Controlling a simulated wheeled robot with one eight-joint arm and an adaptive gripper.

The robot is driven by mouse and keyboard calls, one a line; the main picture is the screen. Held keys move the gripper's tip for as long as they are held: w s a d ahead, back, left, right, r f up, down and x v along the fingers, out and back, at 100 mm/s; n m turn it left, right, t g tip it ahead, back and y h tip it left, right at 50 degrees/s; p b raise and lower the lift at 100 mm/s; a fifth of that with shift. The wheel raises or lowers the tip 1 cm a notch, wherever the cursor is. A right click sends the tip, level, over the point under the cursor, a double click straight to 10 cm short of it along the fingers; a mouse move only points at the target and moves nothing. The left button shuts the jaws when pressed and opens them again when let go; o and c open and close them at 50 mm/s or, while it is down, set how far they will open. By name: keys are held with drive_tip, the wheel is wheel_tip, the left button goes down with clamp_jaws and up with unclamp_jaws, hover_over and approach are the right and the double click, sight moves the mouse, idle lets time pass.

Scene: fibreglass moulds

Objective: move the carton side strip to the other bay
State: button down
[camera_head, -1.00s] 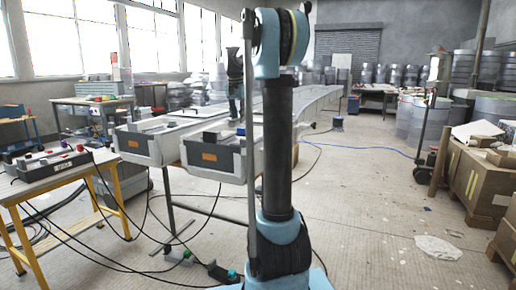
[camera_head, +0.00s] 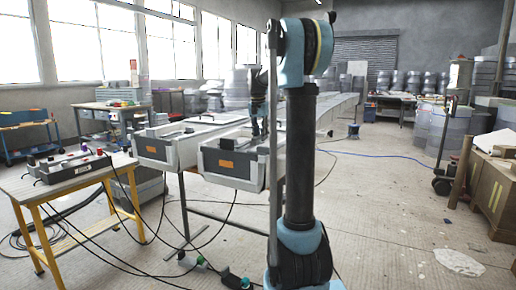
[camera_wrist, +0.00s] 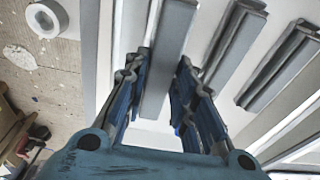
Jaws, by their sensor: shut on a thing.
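In the wrist view a long grey strip (camera_wrist: 168,55) runs between the two blue-and-grey fingers of my gripper (camera_wrist: 160,64), which are shut on it. In the head view my gripper (camera_head: 258,122) points down over the right grey bay (camera_head: 228,166) with an orange label. The left bay (camera_head: 156,149) stands beside it. The held strip cannot be made out there.
A yellow-legged table (camera_head: 68,186) with a grey box stands at left. Cables trail over the floor below the bays. Cartons (camera_head: 492,186) stand at far right. The floor (camera_head: 400,220) right of my arm is mostly clear. A white ring (camera_wrist: 46,18) shows in the wrist view.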

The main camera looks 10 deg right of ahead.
sight(260, 143)
drive_tip(key=shift+f, duration=2.5)
drive_tip(key=c, duration=1.3)
unclamp_jaws()
drive_tip(key=shift+r, duration=0.1)
drive_tip(key=r, duration=0.4)
drive_tip(key=s+r, duration=0.1)
drive_tip(key=r, duration=0.3)
drive_tip(key=a+r, duration=0.1)
drive_tip(key=r, duration=0.2)
drive_tip(key=shift+s+r, duration=0.25)
drive_tip(key=shift+r, duration=0.15)
